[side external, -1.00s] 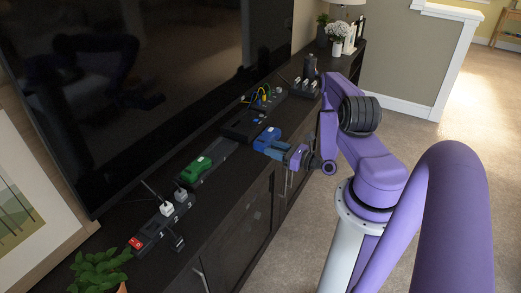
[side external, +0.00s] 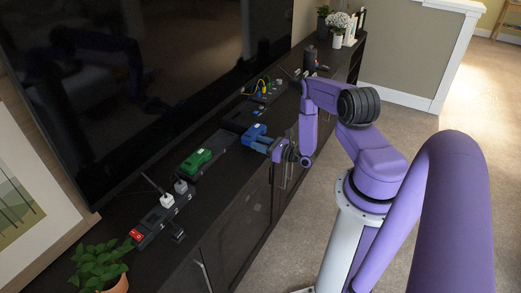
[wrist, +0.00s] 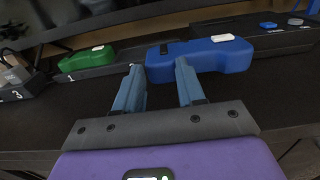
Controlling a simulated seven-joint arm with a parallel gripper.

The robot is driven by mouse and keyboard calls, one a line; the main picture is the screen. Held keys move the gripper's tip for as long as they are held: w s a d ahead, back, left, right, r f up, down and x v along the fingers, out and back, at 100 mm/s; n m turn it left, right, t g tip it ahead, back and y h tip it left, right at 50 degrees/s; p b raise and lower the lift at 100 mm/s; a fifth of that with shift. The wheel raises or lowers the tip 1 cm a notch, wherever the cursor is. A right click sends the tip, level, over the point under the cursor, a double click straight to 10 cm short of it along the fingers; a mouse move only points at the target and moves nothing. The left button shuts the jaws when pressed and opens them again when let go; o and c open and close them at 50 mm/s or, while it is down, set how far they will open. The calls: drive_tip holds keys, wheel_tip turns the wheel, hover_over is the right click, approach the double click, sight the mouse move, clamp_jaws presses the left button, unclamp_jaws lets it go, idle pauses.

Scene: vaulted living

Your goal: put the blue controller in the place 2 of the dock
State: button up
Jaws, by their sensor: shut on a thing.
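The blue controller (side external: 256,132) is in my gripper (side external: 264,146), close to the right end of the dock; in the wrist view the controller (wrist: 205,58) lies across and just beyond the fingertips of my gripper (wrist: 158,82). I cannot tell how high it is above the cabinet top. The dark dock (wrist: 88,73) runs behind it, with a "1" on its front at the left. A green controller (wrist: 86,64) sits in place 1; it also shows in the side view (side external: 195,161).
A dark box with blue knobs (wrist: 265,38) stands to the right. The television (side external: 150,80) rises close behind. The cabinet top in front is clear.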

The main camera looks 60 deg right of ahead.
sight(261, 154)
drive_tip(key=shift+f, duration=1.4)
drive_tip(key=shift+f, duration=0.1)
drive_tip(key=o, duration=1.2)
drive_tip(key=shift+f, duration=0.1)
drive_tip(key=shift+c, duration=0.2)
